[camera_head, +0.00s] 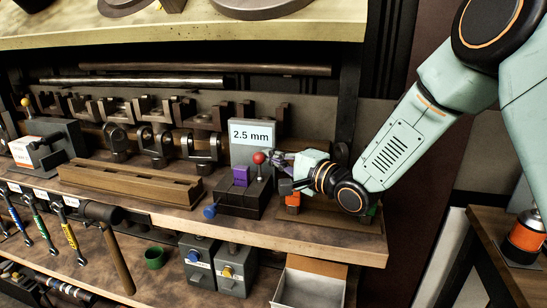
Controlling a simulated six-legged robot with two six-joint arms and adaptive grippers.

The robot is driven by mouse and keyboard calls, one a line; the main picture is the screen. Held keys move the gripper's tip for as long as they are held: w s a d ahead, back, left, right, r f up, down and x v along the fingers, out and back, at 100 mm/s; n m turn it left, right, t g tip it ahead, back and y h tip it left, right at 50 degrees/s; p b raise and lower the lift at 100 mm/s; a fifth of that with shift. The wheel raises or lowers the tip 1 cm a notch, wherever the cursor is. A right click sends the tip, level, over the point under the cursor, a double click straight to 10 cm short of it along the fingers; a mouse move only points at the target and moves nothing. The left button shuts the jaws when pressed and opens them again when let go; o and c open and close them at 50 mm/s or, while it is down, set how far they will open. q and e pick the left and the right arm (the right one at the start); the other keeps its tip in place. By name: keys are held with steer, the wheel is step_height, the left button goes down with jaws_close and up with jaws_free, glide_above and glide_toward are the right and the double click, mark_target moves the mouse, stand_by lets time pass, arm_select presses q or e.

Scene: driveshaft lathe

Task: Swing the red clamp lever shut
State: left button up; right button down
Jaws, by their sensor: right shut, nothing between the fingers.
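The clamp lever's red ball knob (259,158) stands upright on its stalk, above a dark fixture (243,203) on the wooden shelf. A purple block (241,176) sits on the fixture beside the lever, and a blue ball knob (210,212) sticks out at its front left. My right gripper (277,159) reaches in from the right, shut and empty, with its fingertips just right of the red knob. I cannot tell whether they touch it. My left gripper is not in view.
A grey "2.5 mm" sign (252,137) stands behind the fixture. Small coloured blocks (293,199) lie under my right wrist. A wooden rack (130,182) and a row of metal yokes (155,142) fill the left. An open box (312,283) is below the shelf edge.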

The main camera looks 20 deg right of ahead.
mark_target(262, 162)
steer(key=shift+s+a, duration=0.15)
steer(key=shift+s, duration=0.05)
steer(key=n+b, duration=0.1)
steer(key=n, duration=0.1)
steer(key=s+a+n+t+y+b, duration=0.1)
steer(key=b, duration=0.1)
steer(key=s+f+n+t+b, duration=0.1)
steer(key=n+b, duration=0.1)
steer(key=shift+s+a+n+y, duration=0.1)
steer(key=shift+a+n+y, duration=0.2)
steer(key=shift+y, duration=0.1)
steer(key=shift+s+a+n+t+y+b, duration=0.15)
steer(key=shift+s+n+y+b, duration=0.15)
steer(key=shift+n, duration=0.25)
steer(key=shift+s+a+n+t+y+b, duration=0.1)
steer(key=shift+s+n+t+y+b, duration=0.1)
steer(key=shift+n+b, duration=0.25)
steer(key=shift+s+a, duration=0.15)
steer(key=shift+s, duration=0.05)
steer(key=shift+f, duration=0.2)
